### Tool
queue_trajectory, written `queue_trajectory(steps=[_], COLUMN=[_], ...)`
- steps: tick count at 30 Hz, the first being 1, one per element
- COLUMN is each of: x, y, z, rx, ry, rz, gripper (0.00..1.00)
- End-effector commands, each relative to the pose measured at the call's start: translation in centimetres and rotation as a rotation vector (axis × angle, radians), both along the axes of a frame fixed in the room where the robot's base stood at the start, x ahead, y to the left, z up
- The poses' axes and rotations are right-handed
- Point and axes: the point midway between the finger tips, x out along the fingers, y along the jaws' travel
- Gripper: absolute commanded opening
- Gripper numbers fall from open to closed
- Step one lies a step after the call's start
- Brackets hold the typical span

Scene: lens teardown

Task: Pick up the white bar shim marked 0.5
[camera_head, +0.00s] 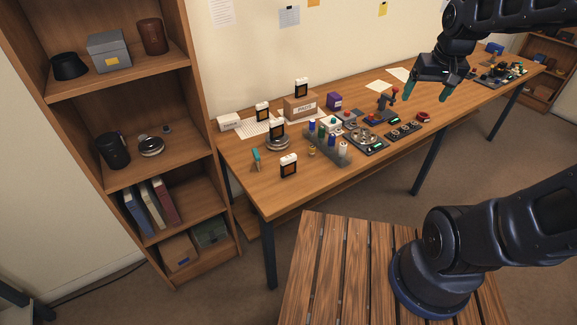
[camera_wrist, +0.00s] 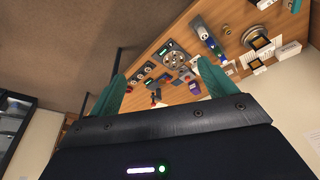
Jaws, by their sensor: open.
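I cannot make out the white bar shim marked 0.5 in either view; the small parts on the long wooden table (camera_head: 370,170) are too small to read. My gripper (camera_head: 427,92) is open and empty, with teal fingers. It hangs above the right half of the table in the head view, apart from the parts. In the wrist view my gripper (camera_wrist: 161,70) shows its two fingers spread apart, with table items visible beyond and between them.
More parts (camera_head: 500,73) sit at the far right. A wooden shelf (camera_head: 120,130) stands at left. The table's front left is mostly clear.

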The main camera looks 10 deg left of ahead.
Motion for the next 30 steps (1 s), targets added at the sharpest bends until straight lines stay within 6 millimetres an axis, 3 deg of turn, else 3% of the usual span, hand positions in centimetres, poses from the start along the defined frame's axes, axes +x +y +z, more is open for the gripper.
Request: queue_trajectory(steps=[6,15,23,30], x=[3.5,6.5,7.3,6.3], y=[5.3,13.6,21.5,28.9], z=[-2.3,-6.7,-11.7,-17.3], rx=[-0.014,-0.037,-0.066,-0.098], ry=[0.053,0.119,0.174,0.22], rz=[0.102,0.234,0.348,0.453], gripper=[0.84,0.84,0.84,0.84])
